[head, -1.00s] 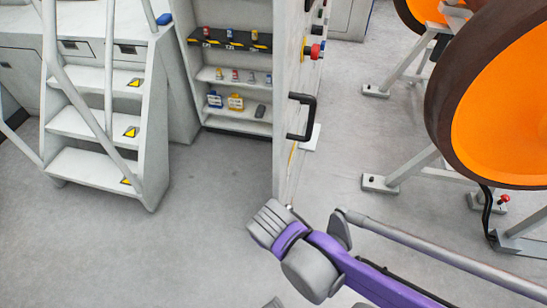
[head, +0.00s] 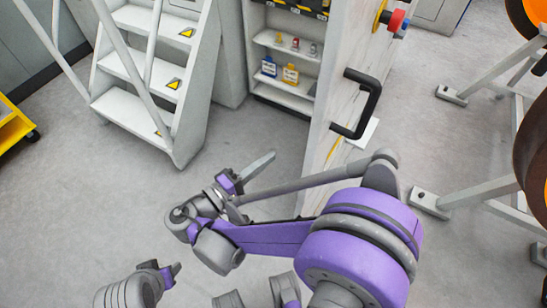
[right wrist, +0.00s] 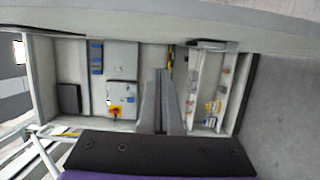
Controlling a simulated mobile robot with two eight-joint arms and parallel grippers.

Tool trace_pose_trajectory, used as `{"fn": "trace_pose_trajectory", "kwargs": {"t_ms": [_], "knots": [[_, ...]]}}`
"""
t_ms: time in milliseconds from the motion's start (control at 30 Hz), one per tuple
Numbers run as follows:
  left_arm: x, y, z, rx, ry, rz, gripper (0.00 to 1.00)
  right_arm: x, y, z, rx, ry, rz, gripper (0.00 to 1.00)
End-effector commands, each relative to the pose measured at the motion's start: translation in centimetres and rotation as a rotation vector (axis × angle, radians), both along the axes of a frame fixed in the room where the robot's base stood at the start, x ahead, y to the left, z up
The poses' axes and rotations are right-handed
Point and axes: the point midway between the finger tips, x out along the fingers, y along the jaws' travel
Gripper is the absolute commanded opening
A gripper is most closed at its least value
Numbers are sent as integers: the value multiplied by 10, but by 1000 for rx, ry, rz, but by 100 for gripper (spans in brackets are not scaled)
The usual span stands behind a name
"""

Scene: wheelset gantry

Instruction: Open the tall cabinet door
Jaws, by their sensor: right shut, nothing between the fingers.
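The tall cabinet door (head: 345,60) stands swung out from the cabinet (head: 290,97), with its pale face toward the right of the head view. Its black bar handle (head: 373,100) is on that face, and no gripper touches it. My right gripper (head: 268,158) is on the inner side, left of the door, shut and empty. Its closed fingers also show in the right wrist view (right wrist: 162,95), against the cabinet interior with grey boxes and a red-yellow switch (right wrist: 115,112). My left gripper (head: 165,272) is partly in view at the bottom left; its jaws are unclear.
White steps with rails (head: 155,75) stand left of the cabinet. Small bottles (head: 290,74) stand on the cabinet shelves. Wheel stands (head: 470,195) with a dark wheel (head: 535,150) are on the right. A yellow cart (head: 12,125) is at the far left. The floor before the steps is clear.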

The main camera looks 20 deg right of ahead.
Motion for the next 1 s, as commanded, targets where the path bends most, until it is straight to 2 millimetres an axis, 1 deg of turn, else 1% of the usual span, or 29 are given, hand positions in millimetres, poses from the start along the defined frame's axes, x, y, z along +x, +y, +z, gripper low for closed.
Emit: {"fn": "trace_pose_trajectory", "kwargs": {"t_ms": [33,200,300,367,433,600,767,1000], "knots": [[0,0,-2,0,1,0,50,4,-12,0,-1,1,-6,0],[0,0,-6,0,2,0,50,18,-47,-1,1,1,-7,0],[1,0,-8,0,3,0,50,27,-66,-1,1,1,-5,0],[1,0,-9,0,3,0,50,29,-75,-1,1,2,-4,0],[1,0,-10,0,4,0,50,17,-80,-1,2,2,0,0],[1,0,-12,0,4,0,50,2,-91,0,2,2,-1,0],[1,0,-12,0,4,0,50,-2,-94,0,2,2,-1,0],[1,0,-12,0,4,0,50,-2,-94,0,2,2,0,0]]}}
